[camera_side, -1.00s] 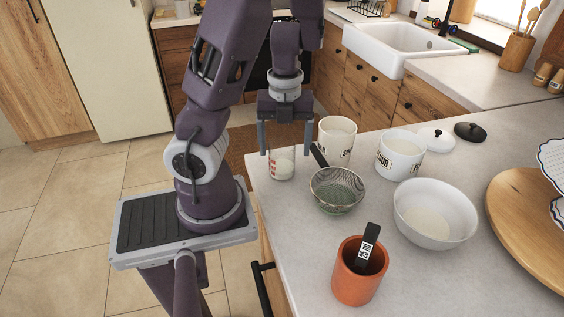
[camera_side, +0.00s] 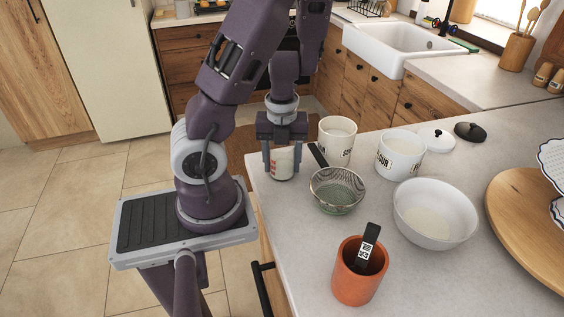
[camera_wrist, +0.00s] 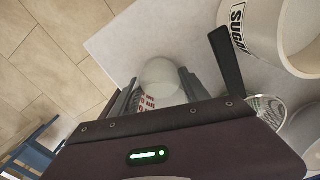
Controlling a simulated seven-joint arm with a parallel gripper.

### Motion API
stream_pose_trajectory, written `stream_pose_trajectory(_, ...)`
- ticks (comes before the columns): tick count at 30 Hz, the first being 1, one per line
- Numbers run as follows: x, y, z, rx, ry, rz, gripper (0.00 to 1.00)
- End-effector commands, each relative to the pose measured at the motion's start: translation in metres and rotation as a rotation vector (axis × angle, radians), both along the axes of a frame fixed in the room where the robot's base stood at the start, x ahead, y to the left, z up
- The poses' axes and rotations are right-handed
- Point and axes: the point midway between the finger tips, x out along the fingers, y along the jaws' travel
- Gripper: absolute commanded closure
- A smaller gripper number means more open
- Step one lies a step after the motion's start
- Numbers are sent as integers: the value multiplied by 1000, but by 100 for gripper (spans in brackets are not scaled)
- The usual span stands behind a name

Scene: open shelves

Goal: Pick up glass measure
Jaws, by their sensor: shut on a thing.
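The glass measure (camera_side: 282,164) is a small clear cup with red markings and pale contents. It stands upright near the left corner of the counter in the side view. My gripper (camera_side: 283,168) points straight down over it and is shut on it, one finger on each side. In the wrist view the glass measure (camera_wrist: 161,80) shows its round rim and red markings between the fingers of my gripper (camera_wrist: 158,84). Its base appears to be on the counter. Parts of its sides are hidden by the fingers.
A sieve (camera_side: 337,190) with a black handle is close at the right. A white bowl (camera_side: 434,213) and a terracotta pot (camera_side: 358,280) stand nearer the front. The counter edge is just left of the measure.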

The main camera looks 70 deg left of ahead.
Motion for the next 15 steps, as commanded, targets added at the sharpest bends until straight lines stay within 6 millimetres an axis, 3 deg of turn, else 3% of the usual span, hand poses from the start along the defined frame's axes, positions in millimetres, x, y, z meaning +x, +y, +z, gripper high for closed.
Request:
stream_pose_trajectory(2, 0, 0, 0, 0, 0, 0, 94)
stream_pose_trajectory(10, 1, 0, 2, 0, -2, -2, 94)
stream_pose_trajectory(15, 2, 0, 22, 2, -6, -7, 94)
